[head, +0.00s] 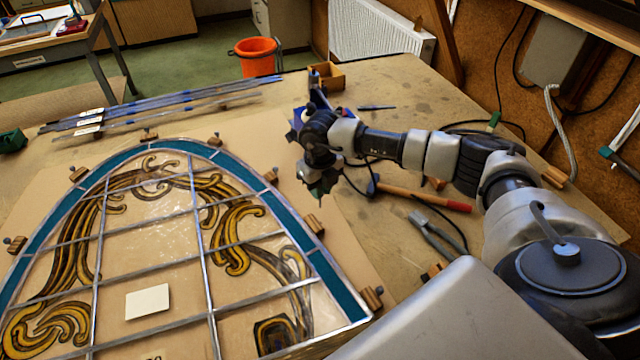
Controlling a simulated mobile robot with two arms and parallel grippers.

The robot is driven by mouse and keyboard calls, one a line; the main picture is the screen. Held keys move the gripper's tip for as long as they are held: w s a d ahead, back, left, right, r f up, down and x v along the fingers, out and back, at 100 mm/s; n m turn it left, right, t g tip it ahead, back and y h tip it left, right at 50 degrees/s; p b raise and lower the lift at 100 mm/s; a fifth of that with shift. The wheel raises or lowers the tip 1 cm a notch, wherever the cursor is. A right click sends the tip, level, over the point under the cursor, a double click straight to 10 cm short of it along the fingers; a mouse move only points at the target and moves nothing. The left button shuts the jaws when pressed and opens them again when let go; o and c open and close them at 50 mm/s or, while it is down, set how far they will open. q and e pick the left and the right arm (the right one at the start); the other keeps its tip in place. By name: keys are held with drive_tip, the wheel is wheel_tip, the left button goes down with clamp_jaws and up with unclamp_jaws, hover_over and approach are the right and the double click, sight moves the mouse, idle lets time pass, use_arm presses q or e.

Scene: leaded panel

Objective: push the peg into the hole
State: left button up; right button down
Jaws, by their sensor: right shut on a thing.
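My right arm reaches in from the right, and my right gripper (319,182) hangs over the board just right of the leaded panel's upper right edge. It is dark and small here. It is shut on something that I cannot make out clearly. I cannot pick out a peg for certain, and no hole shows; the area under the gripper is partly hidden by it. The arched leaded panel (197,240) lies flat, with a teal border and yellow scrollwork. Small wooden blocks with pins, one of them (314,225) below the gripper, stand around its edge. My left gripper is not in view.
Pliers (436,237) and a hammer (425,198) with a red-ended handle lie right of the panel. A small wooden box (327,75) stands behind the gripper. Lead strips (170,102) lie at the back left. An orange bucket (257,57) is on the floor beyond.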

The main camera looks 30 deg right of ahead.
sight(320, 203)
idle(0.3)
drive_tip(key=shift+f+b, duration=0.15)
drive_tip(key=shift+b, duration=0.15)
drive_tip(key=shift+f+b, duration=2.15)
drive_tip(key=shift+f, duration=0.6)
drive_tip(key=shift+f+b, duration=1.05)
drive_tip(key=shift+b, duration=0.05)
drive_tip(key=c, duration=1)
unclamp_jaws()
